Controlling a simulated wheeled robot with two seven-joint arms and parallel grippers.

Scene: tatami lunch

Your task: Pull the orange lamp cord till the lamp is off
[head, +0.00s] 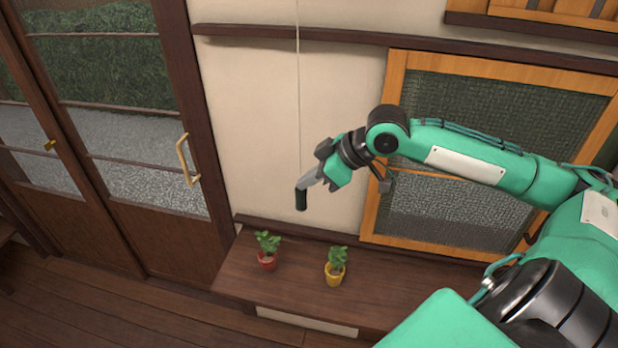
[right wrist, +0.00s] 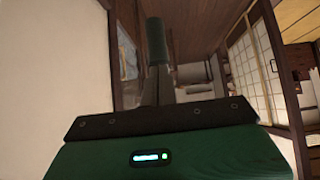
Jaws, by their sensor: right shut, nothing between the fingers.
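A thin pale cord (head: 298,90) hangs straight down in front of the cream wall in the head view. A dark green cylindrical pull (head: 301,199) shows at its lower end; a dark green cylinder (right wrist: 156,40) also shows at the fingertips in the right wrist view. No orange shows on either, and the lamp is out of view. My right gripper (head: 308,181) is shut, with nothing between its fingers, and its tips are right at the pull. I cannot tell whether they touch it. My left gripper is not in view.
A low wooden shelf (head: 300,300) stands below, with a plant in a red pot (head: 267,260) and one in a yellow pot (head: 334,275). A wood-framed window (head: 440,215) is behind my right arm. A glazed sliding door (head: 150,195) is at left.

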